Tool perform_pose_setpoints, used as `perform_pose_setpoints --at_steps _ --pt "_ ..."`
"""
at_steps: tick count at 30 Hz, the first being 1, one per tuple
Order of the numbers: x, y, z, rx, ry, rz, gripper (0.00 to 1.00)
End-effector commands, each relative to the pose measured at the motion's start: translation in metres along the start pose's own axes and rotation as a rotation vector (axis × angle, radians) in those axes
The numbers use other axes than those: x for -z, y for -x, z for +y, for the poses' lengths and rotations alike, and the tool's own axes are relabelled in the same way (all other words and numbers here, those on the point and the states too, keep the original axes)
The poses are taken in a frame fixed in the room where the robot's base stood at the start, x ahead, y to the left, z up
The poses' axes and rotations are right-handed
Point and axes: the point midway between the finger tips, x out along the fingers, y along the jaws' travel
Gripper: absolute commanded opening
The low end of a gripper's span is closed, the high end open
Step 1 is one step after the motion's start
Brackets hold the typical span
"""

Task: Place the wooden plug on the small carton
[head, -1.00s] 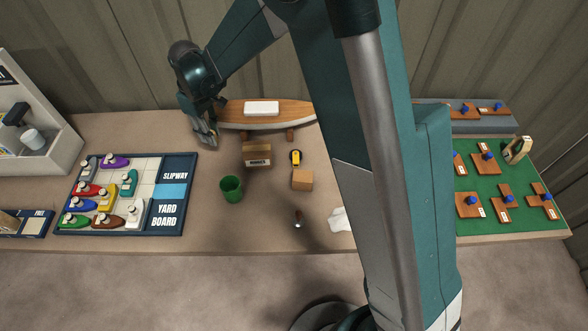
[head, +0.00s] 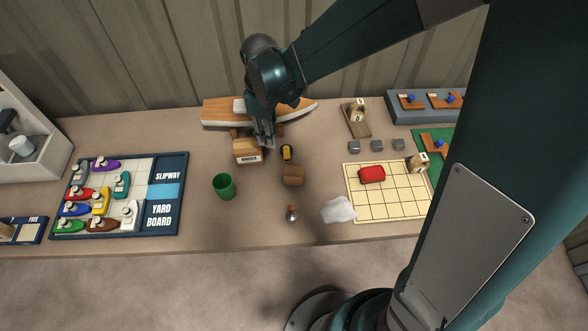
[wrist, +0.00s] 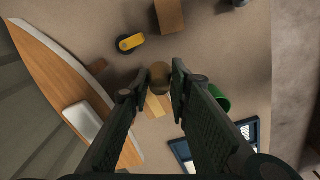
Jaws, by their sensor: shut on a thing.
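My gripper (head: 264,142) is over the back middle of the table, in front of the model hull. In the wrist view its fingers (wrist: 158,88) are closed on the wooden plug (wrist: 159,74), a round brown piece at the fingertips. The plug cannot be made out in the head view. A small plain brown carton (head: 293,175) stands to the right and nearer the front; it also shows at the top of the wrist view (wrist: 169,15). A tan labelled box (head: 247,156) is just left of my gripper, partly seen below the plug in the wrist view (wrist: 154,106).
A green cup (head: 224,186) stands left. The model hull (head: 218,112) is behind. A small tool (head: 291,213), a white cloth (head: 338,209) and a gridded board (head: 390,205) are at front and right.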

Motion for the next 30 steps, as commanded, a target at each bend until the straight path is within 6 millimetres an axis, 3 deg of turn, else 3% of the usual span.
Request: perform_pose_setpoints --at_steps 1,6,12,30 --pt "-0.015 0.003 -0.001 -0.001 -0.002 0.0 0.14" --pt "-0.054 0.006 -0.008 -0.003 0.003 -0.001 0.14" --pt "-0.08 0.009 -0.014 -0.005 0.007 -0.001 0.14" --pt "-0.087 0.006 -0.016 -0.006 0.01 -0.002 0.14"
